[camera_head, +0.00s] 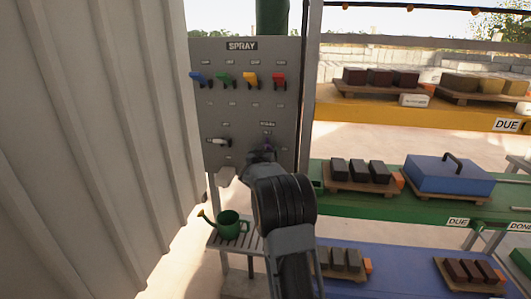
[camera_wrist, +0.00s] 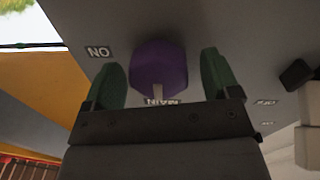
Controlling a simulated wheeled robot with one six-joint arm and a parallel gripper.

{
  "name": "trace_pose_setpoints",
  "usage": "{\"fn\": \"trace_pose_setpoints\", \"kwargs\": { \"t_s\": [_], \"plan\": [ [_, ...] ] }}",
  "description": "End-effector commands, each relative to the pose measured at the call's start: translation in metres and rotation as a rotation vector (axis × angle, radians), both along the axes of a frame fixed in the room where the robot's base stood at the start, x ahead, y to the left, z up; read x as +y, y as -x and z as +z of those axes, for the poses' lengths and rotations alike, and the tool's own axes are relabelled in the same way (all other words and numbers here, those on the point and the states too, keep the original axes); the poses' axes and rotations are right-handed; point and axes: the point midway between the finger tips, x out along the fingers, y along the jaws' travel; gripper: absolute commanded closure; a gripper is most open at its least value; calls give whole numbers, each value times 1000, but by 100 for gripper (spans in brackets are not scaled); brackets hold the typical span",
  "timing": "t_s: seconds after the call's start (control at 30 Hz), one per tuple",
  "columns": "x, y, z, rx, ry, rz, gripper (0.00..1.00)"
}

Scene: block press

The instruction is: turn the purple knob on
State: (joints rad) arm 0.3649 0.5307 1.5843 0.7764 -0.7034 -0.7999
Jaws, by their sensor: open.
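The purple knob (camera_wrist: 160,68) is on the grey panel and lies between the two green fingertips of my gripper (camera_wrist: 163,80) in the wrist view. The fingers stand apart on either side of it, with a visible gap each side. A label beside the knob is partly readable as "NO", and a small pale mark shows at the knob's edge. In the head view only a sliver of the purple knob (camera_head: 267,147) shows above my gripper, low on the right of the panel. My arm hides the rest.
The SPRAY panel (camera_head: 240,100) carries blue, green, yellow and red levers (camera_head: 279,79) above and a white-handled lever (camera_head: 218,141) at lower left. A green watering can (camera_head: 229,224) stands on a slatted stand below. Shelves with dark blocks are at right; a corrugated wall (camera_head: 95,120) is at left.

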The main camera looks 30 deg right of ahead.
Motion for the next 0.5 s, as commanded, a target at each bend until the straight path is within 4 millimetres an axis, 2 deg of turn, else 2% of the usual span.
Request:
{"fn": "trace_pose_setpoints", "kwargs": {
  "t_s": [0.4, 0.5],
  "plan": [
    [-5, -4, 0, 0, 0, 0, 18],
    [-5, -4, 0, 0, 0, 0, 26]
  ]
}}
